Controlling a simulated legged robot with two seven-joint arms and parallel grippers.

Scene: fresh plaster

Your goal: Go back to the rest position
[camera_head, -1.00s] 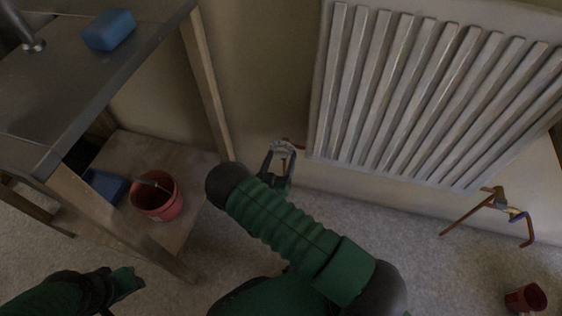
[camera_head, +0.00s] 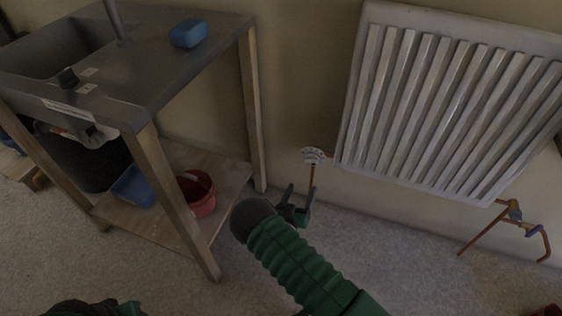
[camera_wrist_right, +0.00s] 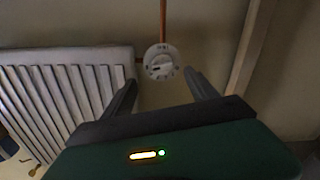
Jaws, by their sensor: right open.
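My right gripper (camera_head: 300,197) reaches up from the bottom of the head view, open and empty. It is below the white radiator valve knob (camera_head: 314,156), with a gap between them. In the right wrist view the open fingers (camera_wrist_right: 160,82) point toward the knob (camera_wrist_right: 160,62), which appears beyond the fingertips and not between them. My left gripper (camera_head: 128,307) barely shows at the bottom left edge of the head view; its fingers are mostly cut off.
A white radiator (camera_head: 440,110) hangs on the wall, with copper pipe (camera_head: 482,228) at its lower right. A steel sink bench (camera_head: 150,70) with wooden legs stands left, holding a blue sponge (camera_head: 188,33). A red bucket (camera_head: 200,205) and blue container (camera_head: 135,187) sit on its shelf.

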